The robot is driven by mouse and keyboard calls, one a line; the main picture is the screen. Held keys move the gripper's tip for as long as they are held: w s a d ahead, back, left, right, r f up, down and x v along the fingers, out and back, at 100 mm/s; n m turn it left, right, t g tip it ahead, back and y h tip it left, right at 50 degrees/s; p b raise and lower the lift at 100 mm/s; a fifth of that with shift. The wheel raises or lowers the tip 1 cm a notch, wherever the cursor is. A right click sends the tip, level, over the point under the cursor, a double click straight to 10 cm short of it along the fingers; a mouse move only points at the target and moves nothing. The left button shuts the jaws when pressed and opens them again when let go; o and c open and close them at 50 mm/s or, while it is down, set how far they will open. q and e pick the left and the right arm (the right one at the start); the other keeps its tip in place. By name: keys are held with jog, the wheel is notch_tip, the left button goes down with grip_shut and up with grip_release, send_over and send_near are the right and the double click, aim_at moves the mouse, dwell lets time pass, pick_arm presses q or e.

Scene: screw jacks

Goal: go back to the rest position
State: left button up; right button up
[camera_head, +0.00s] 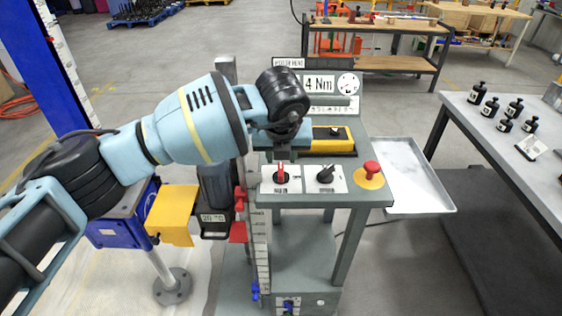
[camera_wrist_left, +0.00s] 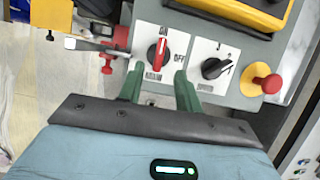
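My left gripper (camera_head: 282,153) is over the front of the grey-green control stand (camera_head: 345,194), with my left arm reaching in from the left. In the left wrist view its two green fingers (camera_wrist_left: 158,78) are apart, with nothing held between them. The red rotary switch (camera_wrist_left: 157,53), on a white plate marked OFF, lies just ahead of the gap between the fingers; I cannot tell whether they touch it. Its red handle also shows in the head view (camera_head: 281,173), roughly in line with the stand's depth. My right gripper is not in view.
Right of the switch are a black knob (camera_head: 326,173) and a red mushroom button (camera_head: 370,168). A yellow-black device (camera_head: 333,141) sits behind. A metal tray (camera_head: 407,175) juts out right. A table (camera_head: 478,128) with black bottles stands further right. A scaled column (camera_head: 260,255) stands in front.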

pick_arm(q)
jog(key=shift+s+r, duration=0.3)
jog(key=shift+r, duration=0.35)
